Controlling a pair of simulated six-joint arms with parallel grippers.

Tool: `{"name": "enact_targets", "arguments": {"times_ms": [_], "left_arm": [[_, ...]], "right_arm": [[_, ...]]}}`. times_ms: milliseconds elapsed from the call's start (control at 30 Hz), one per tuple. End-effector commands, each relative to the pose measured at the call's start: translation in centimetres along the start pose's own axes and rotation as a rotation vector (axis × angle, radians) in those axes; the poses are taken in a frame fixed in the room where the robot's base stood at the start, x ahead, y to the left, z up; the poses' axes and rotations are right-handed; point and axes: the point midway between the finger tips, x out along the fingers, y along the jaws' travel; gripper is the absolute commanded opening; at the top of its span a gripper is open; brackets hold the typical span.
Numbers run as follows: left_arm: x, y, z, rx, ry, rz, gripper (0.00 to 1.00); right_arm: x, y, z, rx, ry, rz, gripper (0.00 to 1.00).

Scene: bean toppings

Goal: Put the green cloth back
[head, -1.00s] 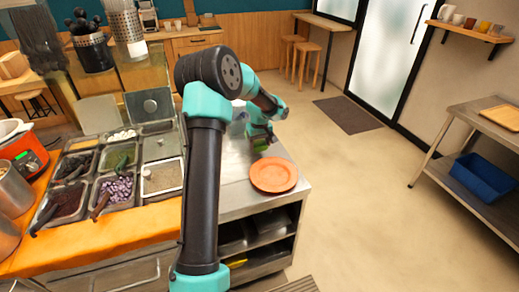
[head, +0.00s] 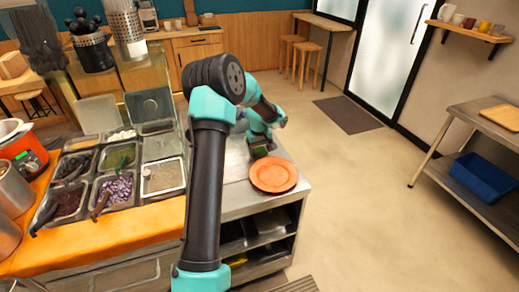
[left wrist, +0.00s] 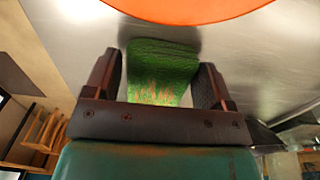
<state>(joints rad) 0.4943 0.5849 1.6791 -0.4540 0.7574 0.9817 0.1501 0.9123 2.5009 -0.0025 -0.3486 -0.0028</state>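The green cloth (left wrist: 162,72) is a small thick green piece by the orange plate, on or just above the metal counter. In the left wrist view it is between the two dark fingers of my left gripper (left wrist: 160,80). The fingers stand wide apart, with a thin gap at the cloth's left edge and the right finger overlapping its right edge. In the head view my left gripper (head: 261,148) points down at the counter, and only a little of the green shows there. My right gripper is not in view.
The orange plate (head: 273,175) lies close beside the left gripper, near the counter's right edge. Topping trays (head: 115,188) fill the counter's left part. A steel shelf with a blue bin (head: 484,176) stands at the right.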

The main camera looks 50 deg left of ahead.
Motion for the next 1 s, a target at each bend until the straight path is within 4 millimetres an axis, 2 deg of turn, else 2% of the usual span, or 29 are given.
{"name": "enact_targets", "arguments": {"times_ms": [33,167,433,567,767,1000], "left_arm": [[0.0,0.0,0.0,0.000,0.000,0.000,0.82],[0.0,0.0,0.0,0.000,0.000,0.000,0.94],[-0.1,0.0,0.0,0.000,0.000,0.000,0.94],[-0.8,0.0,0.0,0.000,0.001,0.000,0.94],[-3.4,0.0,-0.1,0.001,0.003,0.002,0.94],[-8.0,0.1,-0.1,0.001,0.003,0.002,0.94]], "right_arm": [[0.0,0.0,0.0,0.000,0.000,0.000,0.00],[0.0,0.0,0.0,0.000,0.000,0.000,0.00],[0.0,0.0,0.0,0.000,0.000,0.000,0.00],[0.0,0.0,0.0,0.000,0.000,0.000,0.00],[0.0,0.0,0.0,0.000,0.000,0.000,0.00],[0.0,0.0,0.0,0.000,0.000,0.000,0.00]]}}
